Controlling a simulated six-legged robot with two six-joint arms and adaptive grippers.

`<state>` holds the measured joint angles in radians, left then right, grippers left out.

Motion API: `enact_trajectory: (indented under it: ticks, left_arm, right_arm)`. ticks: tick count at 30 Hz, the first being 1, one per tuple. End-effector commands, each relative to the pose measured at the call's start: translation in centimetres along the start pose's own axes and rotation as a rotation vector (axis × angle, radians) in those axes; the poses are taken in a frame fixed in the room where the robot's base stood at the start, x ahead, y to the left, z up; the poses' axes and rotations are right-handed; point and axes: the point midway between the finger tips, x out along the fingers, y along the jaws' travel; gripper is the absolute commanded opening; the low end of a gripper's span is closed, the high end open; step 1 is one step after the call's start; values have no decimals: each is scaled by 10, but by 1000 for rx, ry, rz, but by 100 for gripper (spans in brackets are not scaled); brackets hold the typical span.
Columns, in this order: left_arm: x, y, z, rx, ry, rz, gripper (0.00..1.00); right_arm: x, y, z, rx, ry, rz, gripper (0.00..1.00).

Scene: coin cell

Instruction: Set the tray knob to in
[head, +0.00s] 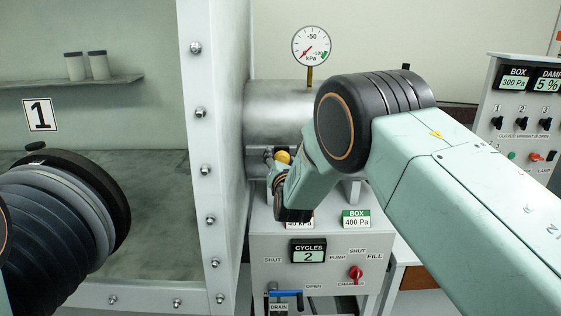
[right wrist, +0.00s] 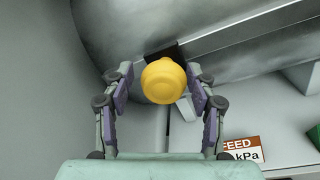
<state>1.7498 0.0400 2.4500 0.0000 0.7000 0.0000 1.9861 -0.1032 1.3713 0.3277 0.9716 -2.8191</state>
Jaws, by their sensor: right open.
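In the right wrist view the round yellow knob (right wrist: 163,81) lies between the two fingers of my right gripper (right wrist: 161,74). The fingers are open, with a visible gap on each side of the knob. My right gripper is mostly hidden by its own arm in the head view. My left gripper is not in view.
A pressure gauge (head: 311,46) stands on the cylinder. Below is a control panel (head: 268,270) with a red knob (head: 356,273), a blue drain handle (head: 284,294) and a CYCLES display reading 2. A bolted glovebox window frame (head: 210,160) and black ribbed sleeve (head: 55,235) are at left.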

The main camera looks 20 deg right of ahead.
Motion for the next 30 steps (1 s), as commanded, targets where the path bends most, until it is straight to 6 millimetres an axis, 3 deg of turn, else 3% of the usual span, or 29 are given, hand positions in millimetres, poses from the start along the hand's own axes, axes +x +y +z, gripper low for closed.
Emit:
enact_trajectory:
  ticks: [3,23,30]
  left_arm:
    - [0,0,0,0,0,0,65]
    - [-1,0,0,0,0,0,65]
    - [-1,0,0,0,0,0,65]
  right_arm:
    - [0,0,0,0,0,-1,56]
    - [0,0,0,-1,1,0,0]
    - [0,-1,0,0,2,-2,0]
